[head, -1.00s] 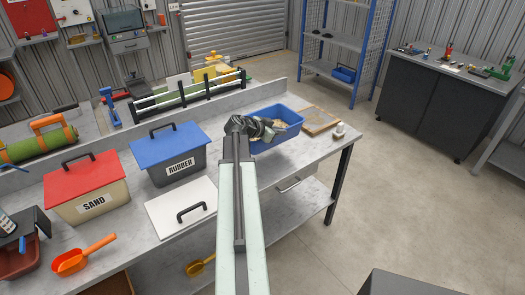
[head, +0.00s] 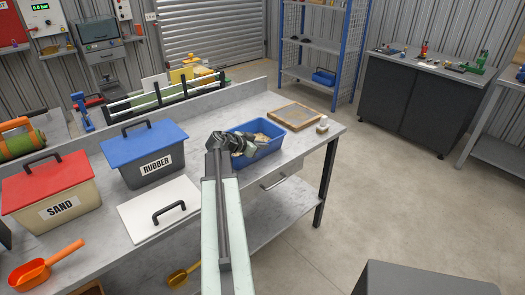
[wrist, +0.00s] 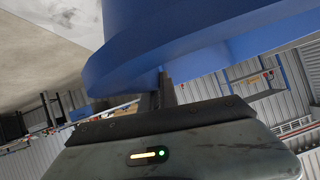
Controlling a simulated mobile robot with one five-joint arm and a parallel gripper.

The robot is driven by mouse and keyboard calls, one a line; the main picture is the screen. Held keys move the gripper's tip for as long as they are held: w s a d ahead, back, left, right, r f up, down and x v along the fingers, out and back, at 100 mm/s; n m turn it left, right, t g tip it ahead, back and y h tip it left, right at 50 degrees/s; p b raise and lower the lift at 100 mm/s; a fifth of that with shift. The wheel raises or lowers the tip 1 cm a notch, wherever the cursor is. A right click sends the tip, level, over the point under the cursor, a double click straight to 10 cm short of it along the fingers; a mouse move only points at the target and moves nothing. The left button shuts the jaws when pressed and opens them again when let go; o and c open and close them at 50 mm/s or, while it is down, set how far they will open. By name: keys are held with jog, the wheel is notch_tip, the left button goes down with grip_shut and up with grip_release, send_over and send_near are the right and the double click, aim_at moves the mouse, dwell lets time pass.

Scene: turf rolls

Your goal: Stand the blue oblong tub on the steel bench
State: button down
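The blue oblong tub (head: 268,150) is at the right part of the steel bench (head: 222,187) in the head view, close to its front edge. It looks about level and holds pale, brownish contents. My gripper (head: 234,146) is at the tub's left end, shut on its wall. In the wrist view the blue tub (wrist: 200,30) fills the upper middle, with a dark finger against it. The arm and gripper hide the tub's left end. I cannot tell whether its base touches the bench top.
A wood-framed sieve (head: 295,117) and a small pale object (head: 322,125) lie behind and right of the tub. A white lid (head: 160,208), the RUBBER bin (head: 145,160) and the SAND bin (head: 50,195) occupy the left. Another blue container (head: 323,76) sits on the shelf.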

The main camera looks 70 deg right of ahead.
jog(key=c, duration=2.1)
grip_release()
jog(key=o, duration=0.5)
jog(key=shift+c, duration=0.2)
jog(key=shift+r, duration=0.15)
jog(key=p+v, duration=0.5)
jog(key=v, duration=0.7)
jog(key=shift+p, duration=0.4)
